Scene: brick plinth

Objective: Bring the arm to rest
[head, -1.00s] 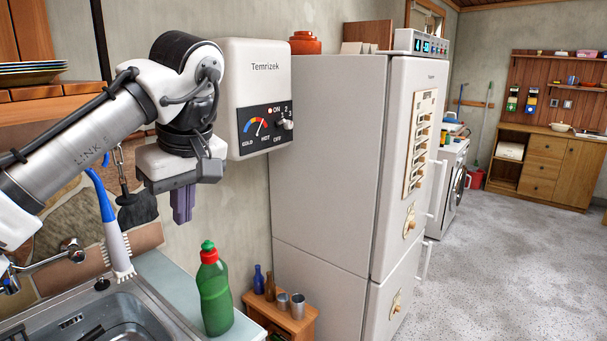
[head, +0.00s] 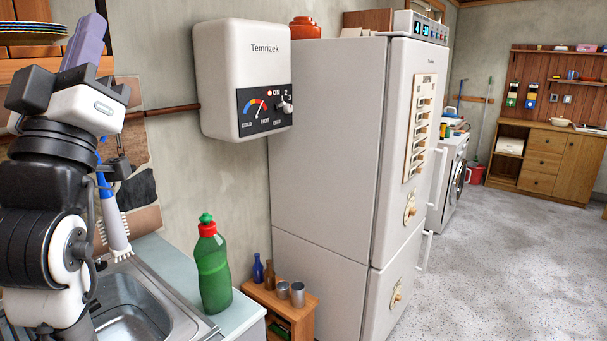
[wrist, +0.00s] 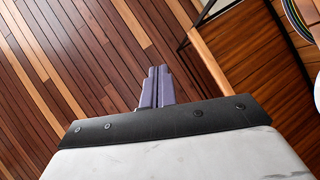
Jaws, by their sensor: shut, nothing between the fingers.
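My gripper (head: 88,38) is at the left of the head view, pointing up, with its purple-grey fingers together and nothing between them. It is beside the wooden shelf with the stacked plates and above the sink's left side. In the wrist view my gripper (wrist: 156,80) shows the two fingers closed side by side, pointing toward a wood-plank surface. My arm is folded at the left edge of the head view, in front of part of the sink and wall.
A white water heater (head: 243,80) hangs on the wall right of my gripper. Stacked plates (head: 32,33) stand close to it; plate rims (wrist: 300,20) show in the wrist view. Below are the sink (head: 140,312), a brush (head: 113,225) and a green bottle (head: 212,268). A fridge (head: 325,160) stands right.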

